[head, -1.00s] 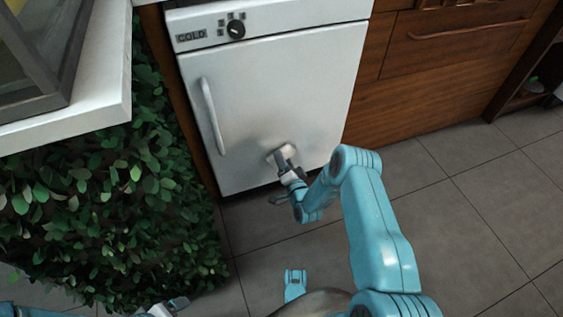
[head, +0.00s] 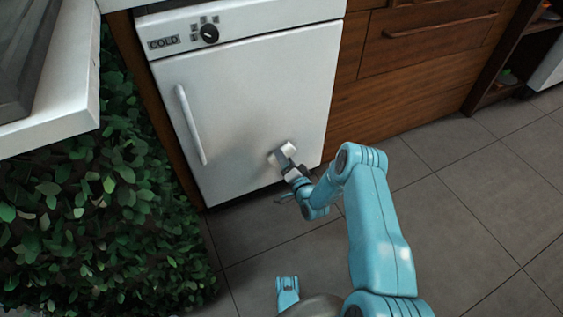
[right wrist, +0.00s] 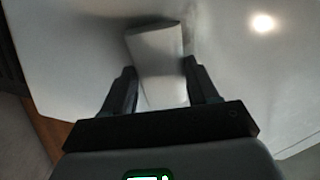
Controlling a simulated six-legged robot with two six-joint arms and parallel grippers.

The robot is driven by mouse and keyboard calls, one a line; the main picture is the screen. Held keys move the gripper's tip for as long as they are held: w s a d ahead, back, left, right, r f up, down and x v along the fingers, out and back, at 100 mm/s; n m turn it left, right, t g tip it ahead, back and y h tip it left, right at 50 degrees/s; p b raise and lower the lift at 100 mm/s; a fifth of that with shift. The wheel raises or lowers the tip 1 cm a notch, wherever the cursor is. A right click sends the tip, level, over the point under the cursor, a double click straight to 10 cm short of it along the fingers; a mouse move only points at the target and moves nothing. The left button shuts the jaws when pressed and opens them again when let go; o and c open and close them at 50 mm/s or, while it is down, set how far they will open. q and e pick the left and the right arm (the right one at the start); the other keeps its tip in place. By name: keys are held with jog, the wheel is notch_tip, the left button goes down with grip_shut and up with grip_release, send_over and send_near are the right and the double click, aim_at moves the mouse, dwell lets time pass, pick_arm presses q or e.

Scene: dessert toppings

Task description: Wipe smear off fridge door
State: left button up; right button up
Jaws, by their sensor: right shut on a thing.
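The white fridge door (head: 235,95) is shut, with its handle (head: 190,125) on the left. My right gripper (head: 291,168) is at the lower right part of the door. It is shut on a pale wiping block (head: 283,152), which appears to rest against the door. In the right wrist view, the block (right wrist: 158,62) sits between the two dark fingers (right wrist: 160,88). A faint grey shade shows on the door around the block; I cannot tell smear from shadow.
A dial (head: 209,33) and a COLD label sit above the door. Leafy plants (head: 75,210) and a white ledge (head: 50,110) are on the left. Wooden drawers (head: 420,60) stand on the right. The tiled floor (head: 470,200) is clear on the right.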

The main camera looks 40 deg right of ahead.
jog(key=w+a, duration=0.1)
jog(key=a, duration=0.6)
jog(key=shift+w+a, duration=0.15)
jog(key=shift+w, duration=0.2)
dwell(1.1)
jog(key=shift+s, duration=0.1)
jog(key=shift+p+v, duration=1.45)
jog(key=shift+v, duration=1.5)
